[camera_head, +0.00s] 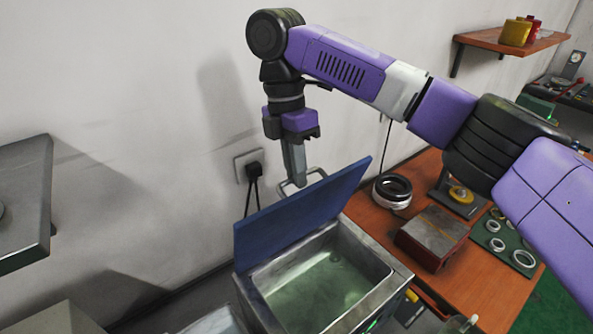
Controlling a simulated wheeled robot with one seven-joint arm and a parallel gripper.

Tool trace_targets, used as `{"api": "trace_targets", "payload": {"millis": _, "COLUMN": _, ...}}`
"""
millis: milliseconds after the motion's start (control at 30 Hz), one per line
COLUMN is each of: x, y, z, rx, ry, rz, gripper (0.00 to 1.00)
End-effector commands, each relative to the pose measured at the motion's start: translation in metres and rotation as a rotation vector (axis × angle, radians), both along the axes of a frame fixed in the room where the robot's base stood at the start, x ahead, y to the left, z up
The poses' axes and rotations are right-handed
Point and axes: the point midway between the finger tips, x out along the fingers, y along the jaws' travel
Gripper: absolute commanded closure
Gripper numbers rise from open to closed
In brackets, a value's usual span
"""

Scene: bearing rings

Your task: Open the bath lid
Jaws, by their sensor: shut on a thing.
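The bath (388,289) is a grey metal tank with an open top, and greenish liquid shows inside. Its blue lid (302,214) stands raised and tilted along the back edge. A metal handle (316,172) sticks up behind the lid's upper edge. My gripper (297,184) points down behind the lid and is shut on the handle. The lower part of the grip is partly hidden by the lid.
A wooden bench (490,305) to the right holds a dark red box (432,238), stacked black and white rings (392,190) and a green mat with several rings (503,243). A wall socket (250,168) with cables is behind. A grey shelf (25,200) juts in at left.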

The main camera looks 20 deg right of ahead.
Motion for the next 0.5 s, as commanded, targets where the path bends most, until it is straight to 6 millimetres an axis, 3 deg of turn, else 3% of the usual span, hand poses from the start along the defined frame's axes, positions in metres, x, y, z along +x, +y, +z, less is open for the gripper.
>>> {"api": "trace_targets", "payload": {"millis": 33, "x": -0.0007, "y": 0.0006, "z": -0.0061, "rx": 0.000, "ry": 0.005, "rz": 0.002, "gripper": 1.00}}
{"api": "trace_targets", "payload": {"millis": 67, "x": -0.0006, "y": 0.0006, "z": -0.0061, "rx": 0.000, "ry": 0.004, "rz": 0.002, "gripper": 0.85}}
{"api": "trace_targets", "payload": {"millis": 167, "x": -0.0005, "y": 0.0006, "z": -0.0050, "rx": 0.001, "ry": 0.004, "rz": 0.001, "gripper": 0.67}}
{"api": "trace_targets", "payload": {"millis": 500, "x": 0.0003, "y": 0.0001, "z": 0.0001, "rx": 0.000, "ry": 0.000, "rz": 0.000, "gripper": 0.67}}
